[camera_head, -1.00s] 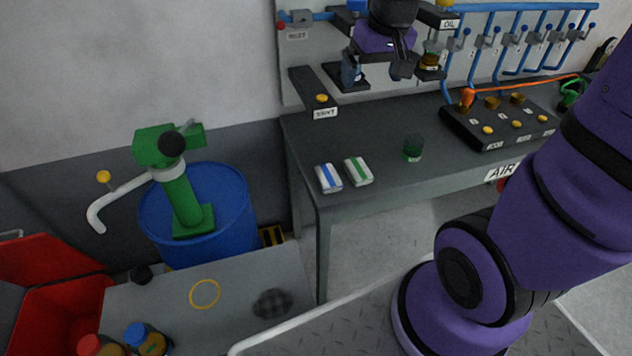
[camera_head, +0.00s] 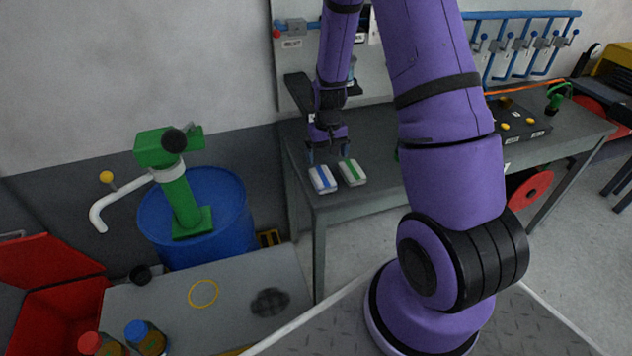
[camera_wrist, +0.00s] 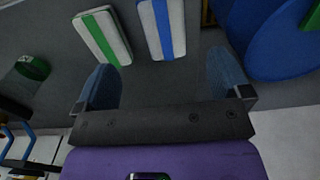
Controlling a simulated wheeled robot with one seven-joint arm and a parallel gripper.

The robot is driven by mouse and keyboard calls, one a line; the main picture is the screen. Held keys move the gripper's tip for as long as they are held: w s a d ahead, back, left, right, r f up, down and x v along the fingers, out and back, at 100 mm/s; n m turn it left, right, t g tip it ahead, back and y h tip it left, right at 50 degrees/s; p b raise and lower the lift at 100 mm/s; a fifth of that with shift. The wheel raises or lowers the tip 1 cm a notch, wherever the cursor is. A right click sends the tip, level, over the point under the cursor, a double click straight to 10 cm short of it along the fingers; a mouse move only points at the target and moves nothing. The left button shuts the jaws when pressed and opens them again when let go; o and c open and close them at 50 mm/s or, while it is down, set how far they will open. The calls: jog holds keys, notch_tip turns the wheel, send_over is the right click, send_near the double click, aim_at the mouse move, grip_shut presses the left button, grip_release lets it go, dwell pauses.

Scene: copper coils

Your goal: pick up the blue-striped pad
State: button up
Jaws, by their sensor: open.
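The blue-striped pad (camera_head: 322,179) is white with a blue stripe and lies flat near the front left corner of the dark workbench. In the wrist view the pad (camera_wrist: 163,28) lies ahead of the fingers, between their lines. A green-striped pad (camera_head: 352,172) lies just right of it in the head view; in the wrist view it (camera_wrist: 102,38) is to the left. My gripper (camera_head: 327,156) is just behind and above the two pads. In the wrist view my gripper (camera_wrist: 162,85) has its blue fingers wide apart with nothing between them.
The workbench (camera_head: 345,205) has an edge close to the pads. A blue drum (camera_head: 235,215) with a green pump (camera_head: 180,195) stands left of the bench. A dark cup with green (camera_wrist: 32,68) stands on the bench. A button panel (camera_head: 515,125) sits farther right.

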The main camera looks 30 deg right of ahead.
aim_at(324, 179)
jog(key=shift+w+a+f, duration=0.1)
jog(key=shift+f, duration=2.7)
jog(key=shift+a+f, duration=0.1)
jog(key=shift+f, duration=2.65)
jog(key=c, duration=1.1)
jog(key=shift+o, duration=0.2)
jog(key=shift+r, duration=0.1)
